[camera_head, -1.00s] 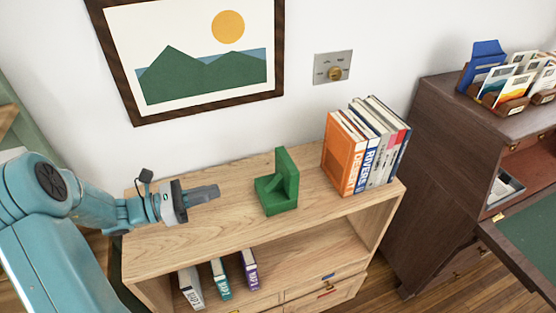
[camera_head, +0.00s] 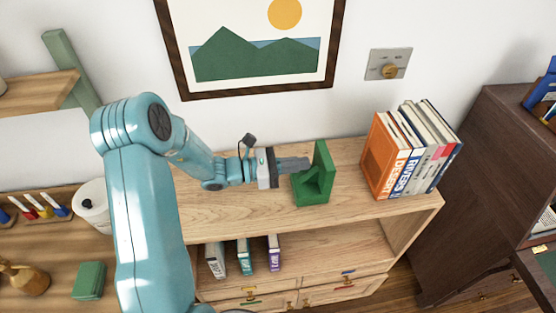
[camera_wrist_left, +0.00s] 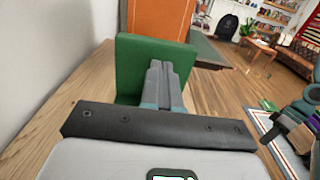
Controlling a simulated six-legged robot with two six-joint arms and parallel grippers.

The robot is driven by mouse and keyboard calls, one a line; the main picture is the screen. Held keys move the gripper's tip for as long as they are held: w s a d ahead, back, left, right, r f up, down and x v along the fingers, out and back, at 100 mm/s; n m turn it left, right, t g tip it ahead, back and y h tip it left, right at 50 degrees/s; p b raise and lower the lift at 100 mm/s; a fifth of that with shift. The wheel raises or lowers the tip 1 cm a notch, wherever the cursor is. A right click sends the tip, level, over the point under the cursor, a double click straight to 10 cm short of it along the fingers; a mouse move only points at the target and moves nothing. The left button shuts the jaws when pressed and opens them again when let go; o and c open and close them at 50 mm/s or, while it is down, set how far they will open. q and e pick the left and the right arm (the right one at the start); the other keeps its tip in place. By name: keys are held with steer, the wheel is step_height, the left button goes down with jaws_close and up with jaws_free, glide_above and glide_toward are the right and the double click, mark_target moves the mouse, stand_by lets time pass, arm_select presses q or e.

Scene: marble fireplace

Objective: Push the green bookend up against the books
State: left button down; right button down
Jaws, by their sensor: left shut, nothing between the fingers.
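The green bookend (camera_head: 322,172) stands upright on the wooden shelf top (camera_head: 240,212), with a clear gap between it and the books. The row of upright books (camera_head: 412,150) stands to its right, with an orange book at the near end. My left gripper (camera_head: 306,164) is shut and empty, its fingertips at the bookend's left side. In the left wrist view the closed fingers (camera_wrist_left: 162,72) point at the green bookend (camera_wrist_left: 133,66), and the orange book (camera_wrist_left: 160,18) shows beyond it. Whether the fingertips touch the bookend I cannot tell. My right gripper is not in view.
A framed picture (camera_head: 255,55) and a wall plate (camera_head: 388,64) are on the wall behind. Several books (camera_head: 243,257) stand on the lower shelf. A dark wooden desk (camera_head: 480,165) is at the right. The shelf top between bookend and books is clear.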

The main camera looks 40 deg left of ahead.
arm_select(q)
steer(key=shift+w+d+r, duration=0.1)
steer(key=shift+w+d, duration=0.35)
steer(key=shift+d, duration=0.05)
steer(key=shift+w+d+f, duration=0.2)
steer(key=shift+w, duration=0.4)
steer(key=shift+s+d+r, duration=0.1)
